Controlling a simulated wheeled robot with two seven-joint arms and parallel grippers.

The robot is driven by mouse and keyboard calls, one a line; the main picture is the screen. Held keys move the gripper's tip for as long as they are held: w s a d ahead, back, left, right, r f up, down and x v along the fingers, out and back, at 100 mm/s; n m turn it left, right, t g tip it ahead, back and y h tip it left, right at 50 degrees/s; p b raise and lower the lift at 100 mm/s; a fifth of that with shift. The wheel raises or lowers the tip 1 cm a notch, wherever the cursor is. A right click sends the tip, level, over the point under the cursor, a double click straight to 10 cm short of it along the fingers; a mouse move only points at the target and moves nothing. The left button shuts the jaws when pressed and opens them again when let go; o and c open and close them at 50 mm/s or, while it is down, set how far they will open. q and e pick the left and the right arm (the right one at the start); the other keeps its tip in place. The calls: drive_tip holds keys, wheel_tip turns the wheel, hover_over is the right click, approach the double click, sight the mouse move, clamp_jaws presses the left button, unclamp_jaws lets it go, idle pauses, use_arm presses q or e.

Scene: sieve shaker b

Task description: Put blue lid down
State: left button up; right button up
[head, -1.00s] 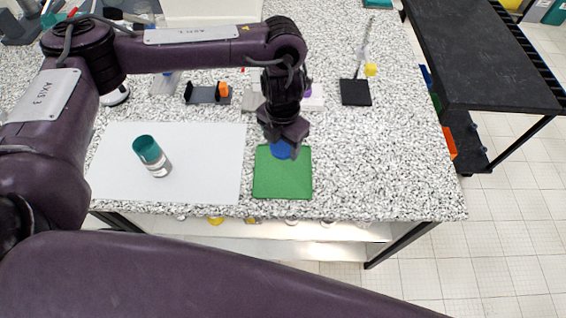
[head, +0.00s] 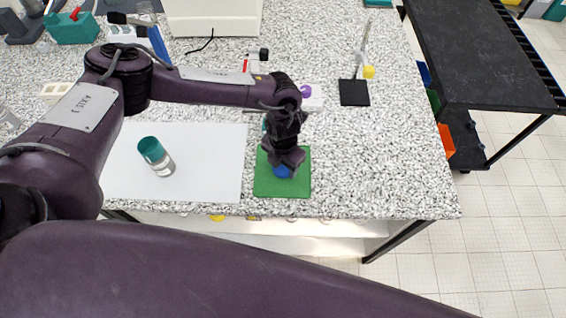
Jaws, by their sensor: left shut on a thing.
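The blue lid (head: 283,172) is in the head view, partly hidden under my left gripper (head: 286,165). My left gripper points down and is shut on the lid, over the green mat (head: 268,189) near the bench's front edge. I cannot tell whether the lid touches the mat. My right gripper is not in view.
A white sheet (head: 215,165) lies left of the green mat, with a teal-topped clear jar (head: 155,156) on it. A black stand base (head: 354,92) with a rod and a yellow part is at the back right. The speckled bench right of the mat is clear.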

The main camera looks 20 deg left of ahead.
use_arm(q)
drive_tip(key=shift+f, duration=0.2)
drive_tip(key=o, duration=0.8)
drive_tip(key=shift+c, duration=0.2)
drive_tip(key=o, duration=0.3)
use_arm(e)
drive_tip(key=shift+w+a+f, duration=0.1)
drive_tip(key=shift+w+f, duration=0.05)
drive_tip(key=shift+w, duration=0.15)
use_arm(q)
drive_tip(key=shift+r, duration=0.1)
drive_tip(key=shift+r, duration=0.25)
drive_tip(key=shift+w+r, duration=0.1)
drive_tip(key=shift+r, duration=0.2)
drive_tip(key=shift+r+b, duration=1.55)
drive_tip(key=shift+r, duration=4.05)
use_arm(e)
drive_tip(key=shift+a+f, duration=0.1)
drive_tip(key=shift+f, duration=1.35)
